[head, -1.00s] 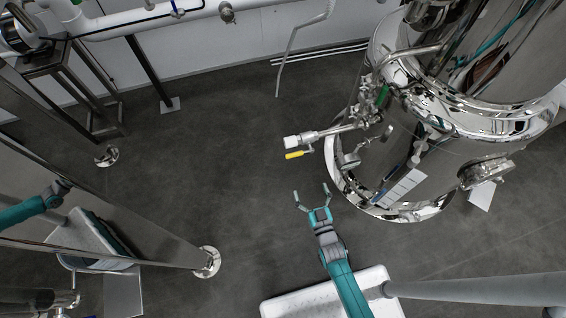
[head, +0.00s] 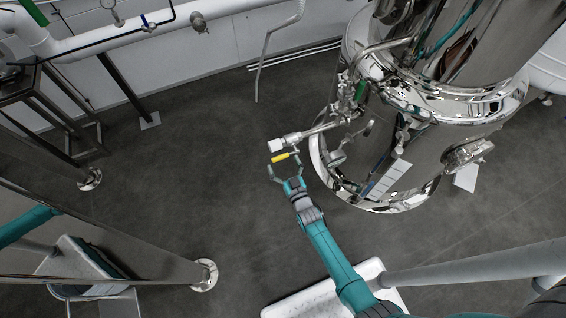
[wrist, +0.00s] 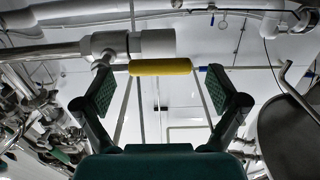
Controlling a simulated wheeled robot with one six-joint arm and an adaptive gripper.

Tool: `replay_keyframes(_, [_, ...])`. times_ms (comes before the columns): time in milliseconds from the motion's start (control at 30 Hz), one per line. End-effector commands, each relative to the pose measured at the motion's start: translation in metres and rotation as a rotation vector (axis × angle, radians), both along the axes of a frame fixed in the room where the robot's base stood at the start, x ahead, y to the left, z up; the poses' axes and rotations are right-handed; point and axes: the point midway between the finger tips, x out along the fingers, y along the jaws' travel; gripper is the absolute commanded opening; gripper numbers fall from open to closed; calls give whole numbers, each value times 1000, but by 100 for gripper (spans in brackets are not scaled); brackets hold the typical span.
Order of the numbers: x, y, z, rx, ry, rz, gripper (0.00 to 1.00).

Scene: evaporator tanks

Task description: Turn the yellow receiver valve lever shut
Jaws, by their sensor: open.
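The yellow receiver valve lever (head: 280,157) is a short bar below the white end of a metal pipe branch that sticks out left from the shiny tank. In the wrist view the lever (wrist: 160,67) lies crosswise just beyond my fingertips, spanning most of the gap between them. My gripper (head: 285,169) is open and empty, with a finger toward each end of the lever. In the wrist view both finger pads of my gripper (wrist: 164,92) show, set wide apart. I cannot tell whether either finger touches the lever.
The white pipe end (head: 276,145) sits right above the lever. The large polished tank (head: 450,120) stands to the right with gauges and piping on its side. A steel frame (head: 40,110) stands at the left. Dark floor (head: 190,170) is clear left of the valve.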

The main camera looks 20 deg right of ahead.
Motion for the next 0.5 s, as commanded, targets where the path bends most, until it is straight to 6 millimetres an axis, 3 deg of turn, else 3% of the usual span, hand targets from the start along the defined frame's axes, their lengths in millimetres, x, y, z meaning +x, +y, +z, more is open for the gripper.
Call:
replay_keyframes(333, [3,0,0,0,0,0,96])
replay_keyframes(500, [3,0,0,0,0,0,53])
